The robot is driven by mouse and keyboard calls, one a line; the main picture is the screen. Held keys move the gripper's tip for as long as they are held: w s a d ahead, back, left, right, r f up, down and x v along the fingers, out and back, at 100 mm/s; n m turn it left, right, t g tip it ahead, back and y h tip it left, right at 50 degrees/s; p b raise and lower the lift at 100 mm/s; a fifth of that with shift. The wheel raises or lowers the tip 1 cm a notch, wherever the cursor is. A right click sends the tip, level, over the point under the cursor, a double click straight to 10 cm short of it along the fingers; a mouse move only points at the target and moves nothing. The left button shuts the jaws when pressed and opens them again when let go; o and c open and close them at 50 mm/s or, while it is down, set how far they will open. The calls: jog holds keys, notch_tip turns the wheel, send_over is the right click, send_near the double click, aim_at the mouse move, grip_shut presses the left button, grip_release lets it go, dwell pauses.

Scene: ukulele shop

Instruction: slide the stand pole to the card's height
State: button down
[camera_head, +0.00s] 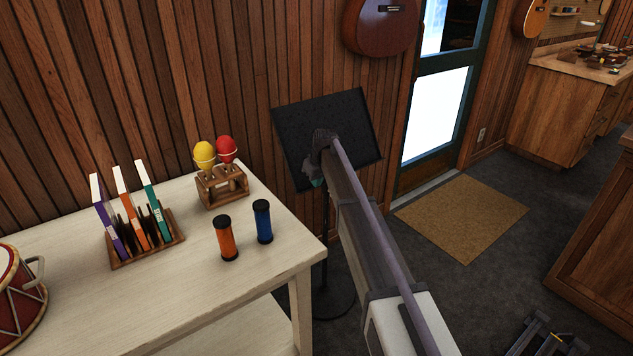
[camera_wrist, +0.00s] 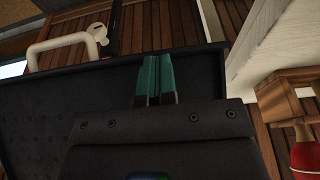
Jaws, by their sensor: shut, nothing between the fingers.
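The black music stand's desk (camera_head: 345,125) is tilted in front of the slatted wall, right of the table. Its dark pole (camera_head: 324,232) runs down to a round base (camera_head: 335,300) on the floor, partly behind my arm and the table. My gripper (camera_head: 314,176) is in front of the desk's lower left part. In the wrist view my teal fingers (camera_wrist: 155,82) are shut together and empty, with the dark desk (camera_wrist: 50,115) behind them. I cannot tell whether they touch it. I cannot make out a card or the pole's clamp.
The pale table (camera_head: 190,290) holds a book rack (camera_head: 172,240), maracas in a wooden holder (camera_head: 232,192), an orange shaker (camera_head: 227,240), a blue shaker (camera_head: 263,222) and a drum (camera_head: 15,290). A doormat (camera_head: 462,217) lies right. A pale loop handle (camera_wrist: 68,45) shows beyond the desk.

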jog(key=shift+s, duration=0.15)
jog(key=r+p, duration=0.1)
jog(key=w+r+p, duration=0.1)
jog(key=p, duration=0.1)
jog(key=w+a+r+p, duration=0.1)
jog(key=r, duration=0.1)
jog(key=shift+p, duration=0.3)
jog(key=p+v, duration=0.9)
jog(key=shift+r, duration=0.25)
jog(key=s+d+m+g, duration=0.1)
jog(key=s+d+m, duration=0.2)
jog(key=s, duration=1.8)
jog(key=s+d+m+g+h, duration=0.1)
jog(key=s+d+m, duration=0.2)
jog(key=s, duration=1.9)
jog(key=shift+s+d+f+g, duration=0.25)
jog(key=shift+d+f+g, duration=0.05)
jog(key=shift+d, duration=0.65)
